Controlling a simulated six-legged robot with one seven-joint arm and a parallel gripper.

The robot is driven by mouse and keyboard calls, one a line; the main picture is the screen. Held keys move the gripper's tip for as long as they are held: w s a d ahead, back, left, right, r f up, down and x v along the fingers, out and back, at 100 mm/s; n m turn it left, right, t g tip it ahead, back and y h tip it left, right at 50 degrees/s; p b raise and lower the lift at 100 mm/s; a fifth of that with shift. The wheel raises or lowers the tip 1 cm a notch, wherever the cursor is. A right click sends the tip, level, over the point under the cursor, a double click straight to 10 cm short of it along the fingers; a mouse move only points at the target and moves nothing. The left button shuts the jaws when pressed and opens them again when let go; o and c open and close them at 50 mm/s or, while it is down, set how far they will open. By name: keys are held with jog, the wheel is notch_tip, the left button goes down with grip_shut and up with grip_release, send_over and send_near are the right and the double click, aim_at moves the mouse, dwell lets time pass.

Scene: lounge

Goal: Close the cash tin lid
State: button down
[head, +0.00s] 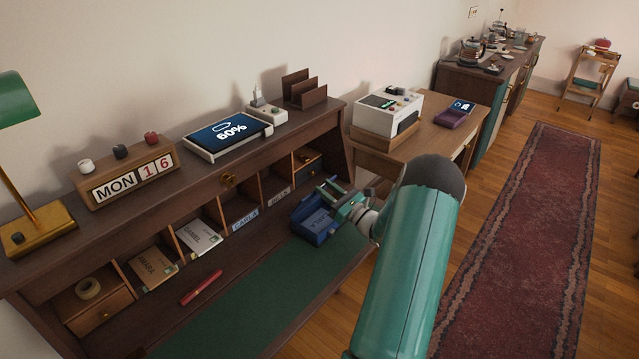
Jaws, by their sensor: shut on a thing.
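The cash tin (313,236) is a small blue box at the right end of the desk, beside the green desk mat. Its lid (308,203) appears raised at the back, and a lighter blue face with small lettering shows at the front. My gripper (337,199) is at the tin's upper right side, coming in from the right. Its fingers are close together and appear shut on the lid's edge. The fingers and wrist hide part of the tin's right side, so the exact grip and lid angle are hard to tell.
Pigeonholes with named envelopes (199,237) line the desk's back. A red pen (201,287) lies left of the green mat (262,296). A tablet (228,132) and calendar (126,178) stand on the upper shelf. A side table (432,138) with a white machine (388,111) stands beyond.

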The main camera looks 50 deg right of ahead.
jog(key=s+f, duration=0.1)
jog(key=f, duration=0.1)
jog(key=s+f, duration=0.3)
jog(key=f, duration=0.2)
jog(key=shift+s+d, duration=0.15)
jog(key=shift+s+f, duration=0.25)
jog(key=shift+f, duration=0.55)
jog(key=shift+w+f, duration=0.1)
jog(key=shift+f, duration=0.4)
jog(key=shift+a+r, duration=0.1)
jog(key=shift+a, duration=0.1)
jog(key=c, duration=1.1)
grip_release()
jog(key=shift+d+r, duration=0.1)
jog(key=s, duration=1.3)
jog(key=shift+s+d+f, duration=0.1)
jog(key=shift+d+f, duration=0.05)
jog(key=shift+f, duration=0.05)
